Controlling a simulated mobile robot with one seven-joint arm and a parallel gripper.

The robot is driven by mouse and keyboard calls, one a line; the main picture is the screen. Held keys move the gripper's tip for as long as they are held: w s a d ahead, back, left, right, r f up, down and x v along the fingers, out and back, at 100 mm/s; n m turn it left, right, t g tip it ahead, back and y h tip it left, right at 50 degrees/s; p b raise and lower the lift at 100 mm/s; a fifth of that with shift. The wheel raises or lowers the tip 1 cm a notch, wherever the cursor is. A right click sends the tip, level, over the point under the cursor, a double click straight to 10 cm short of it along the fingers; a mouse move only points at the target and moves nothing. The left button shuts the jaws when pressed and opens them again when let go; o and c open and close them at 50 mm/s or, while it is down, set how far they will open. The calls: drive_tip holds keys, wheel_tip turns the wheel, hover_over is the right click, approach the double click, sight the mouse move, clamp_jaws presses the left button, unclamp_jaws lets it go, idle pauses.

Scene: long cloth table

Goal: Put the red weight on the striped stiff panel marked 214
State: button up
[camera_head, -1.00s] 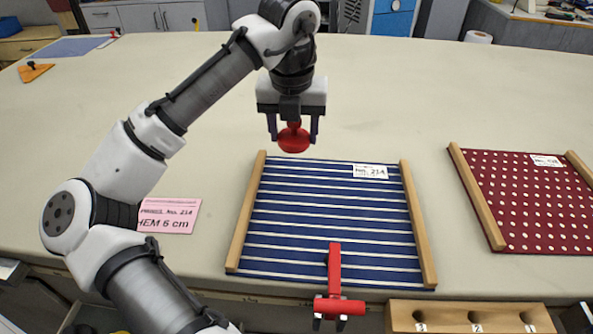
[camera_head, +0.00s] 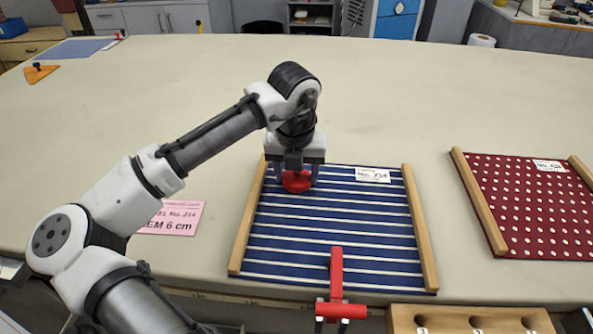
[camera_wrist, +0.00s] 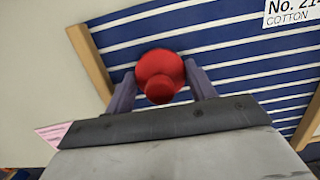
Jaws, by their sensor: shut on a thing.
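The red weight (camera_head: 296,182) is a round red disc with a knob on top. My gripper (camera_head: 296,174) is shut on it, at the far left part of the striped panel; the wrist view also shows the weight (camera_wrist: 160,75) between the two fingers. The striped panel (camera_head: 335,225) is blue with white stripes, has wooden bars on its left and right sides, and bears a white label reading No. 214 (camera_head: 373,175). I cannot tell whether the weight touches the cloth or hangs just above it.
A red clamp (camera_head: 336,280) grips the panel's near edge at the table front. A dotted red panel (camera_head: 530,205) lies to the right. A pink card (camera_head: 180,217) lies to the left. A wooden block with numbered holes (camera_head: 470,318) is at the front.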

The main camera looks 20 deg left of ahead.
sight(295, 183)
drive_tip(key=o, duration=1.3)
drive_tip(key=r, duration=0.4)
drive_tip(key=s+r, duration=0.1)
drive_tip(key=r, duration=0.7)
drive_tip(key=shift+s+d+b, duration=0.2)
drive_tip(key=shift+s+b, duration=0.15)
drive_tip(key=shift+s, duration=0.05)
